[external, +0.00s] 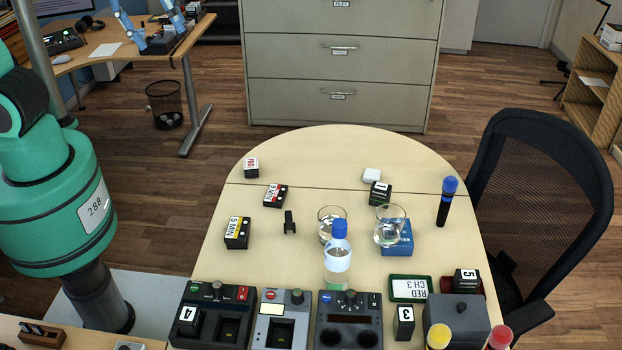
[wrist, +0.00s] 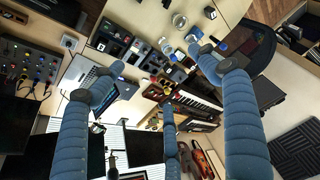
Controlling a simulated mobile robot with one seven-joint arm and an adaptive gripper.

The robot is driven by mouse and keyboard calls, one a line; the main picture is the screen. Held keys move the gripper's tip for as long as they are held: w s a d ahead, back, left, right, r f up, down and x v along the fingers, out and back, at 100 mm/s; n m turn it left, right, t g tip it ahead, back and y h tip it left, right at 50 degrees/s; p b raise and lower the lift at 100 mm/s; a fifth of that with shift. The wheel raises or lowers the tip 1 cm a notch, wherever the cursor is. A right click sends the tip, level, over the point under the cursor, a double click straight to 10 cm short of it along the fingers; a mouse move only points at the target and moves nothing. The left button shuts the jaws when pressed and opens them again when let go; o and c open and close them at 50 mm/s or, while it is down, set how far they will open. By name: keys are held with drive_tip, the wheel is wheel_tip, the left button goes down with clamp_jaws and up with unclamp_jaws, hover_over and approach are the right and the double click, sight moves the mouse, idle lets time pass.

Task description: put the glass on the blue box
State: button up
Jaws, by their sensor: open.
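Two clear glasses stand on the rounded table in the external view. One glass (external: 327,214) is left of centre, just behind a clear bottle (external: 337,264) with a blue cap. The other glass (external: 388,227) overlaps the blue box (external: 402,248); I cannot tell for sure whether it stands on the box or beside it.
A dark marker with a blue cap (external: 446,201) stands right of the box. Small labelled blocks (external: 237,233) lie around the tabletop. Dark devices (external: 213,315) line the front edge. A black mesh chair (external: 541,205) is at the right. The back of the table is mostly clear.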

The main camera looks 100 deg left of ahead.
drive_tip(key=s+f+n+t, duration=0.1)
drive_tip(key=s+f, duration=0.2)
drive_tip(key=s, duration=0.9)
drive_tip(key=shift+s+d+n, duration=0.15)
drive_tip(key=shift+d+n, duration=0.15)
drive_tip(key=shift+n, duration=0.1)
wheel_tip(320, 180, down, 4)
drive_tip(key=b, duration=0.4)
